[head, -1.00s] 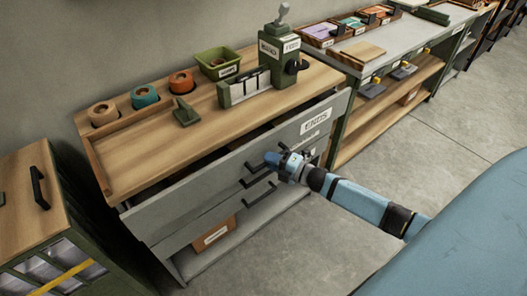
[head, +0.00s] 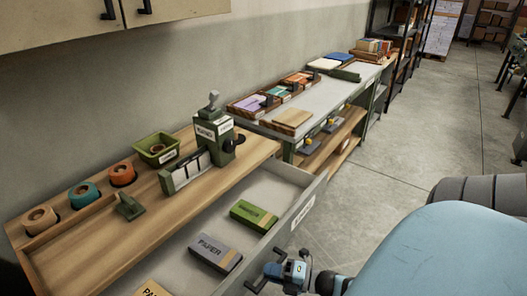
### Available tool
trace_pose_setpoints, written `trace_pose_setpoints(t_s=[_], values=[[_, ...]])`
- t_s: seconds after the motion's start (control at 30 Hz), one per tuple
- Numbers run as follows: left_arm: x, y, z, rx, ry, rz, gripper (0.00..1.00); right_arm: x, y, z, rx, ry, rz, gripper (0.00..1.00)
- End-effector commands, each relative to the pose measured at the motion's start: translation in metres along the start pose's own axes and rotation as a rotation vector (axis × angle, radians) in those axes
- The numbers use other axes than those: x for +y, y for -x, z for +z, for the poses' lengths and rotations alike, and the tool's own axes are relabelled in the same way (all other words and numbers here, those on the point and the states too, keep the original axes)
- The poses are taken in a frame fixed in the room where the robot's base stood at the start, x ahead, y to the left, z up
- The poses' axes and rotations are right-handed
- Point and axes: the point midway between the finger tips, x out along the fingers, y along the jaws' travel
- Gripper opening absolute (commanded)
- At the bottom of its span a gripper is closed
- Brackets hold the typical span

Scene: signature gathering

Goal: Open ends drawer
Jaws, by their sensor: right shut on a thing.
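The ends drawer (head: 306,190) is pulled out from under the wooden bench top, and its white label (head: 302,214) shows on the grey front at the right. Inside lie a green box (head: 254,214), a grey box marked PAPER (head: 216,252) and a tan box (head: 152,290) cut off by the bottom edge. My right gripper (head: 272,271), blue and black, is at the outer side of the drawer front, shut on the dark drawer handle (head: 256,284). The lower part of the front is out of frame. My left gripper is out of view.
The wooden bench top (head: 110,245) holds tape rolls (head: 83,193), a green bin (head: 157,149) and a green stamping device (head: 213,135). A grey-topped bench (head: 300,110) with trays stands beyond. Open concrete floor (head: 400,150) lies to the right.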

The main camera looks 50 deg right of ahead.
Motion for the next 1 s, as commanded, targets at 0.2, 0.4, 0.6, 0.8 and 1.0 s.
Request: trace_pose_setpoints(t_s=[0.2,0.4,0.6,0.8,1.0], values=[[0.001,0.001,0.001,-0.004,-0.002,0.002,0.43,0.001,0.002,0.0,-0.001,0.001,0.001,0.0],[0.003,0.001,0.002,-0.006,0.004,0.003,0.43,0.0,0.002,0.0,-0.001,0.001,0.001,0.17],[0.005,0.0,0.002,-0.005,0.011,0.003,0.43,0.0,0.002,0.0,0.0,0.001,0.001,0.4],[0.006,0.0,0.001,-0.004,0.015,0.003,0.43,0.0,0.003,-0.001,0.0,0.0,0.0,0.4],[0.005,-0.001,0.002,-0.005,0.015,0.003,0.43,-0.001,0.027,-0.001,-0.001,-0.001,-0.003,0.4]])
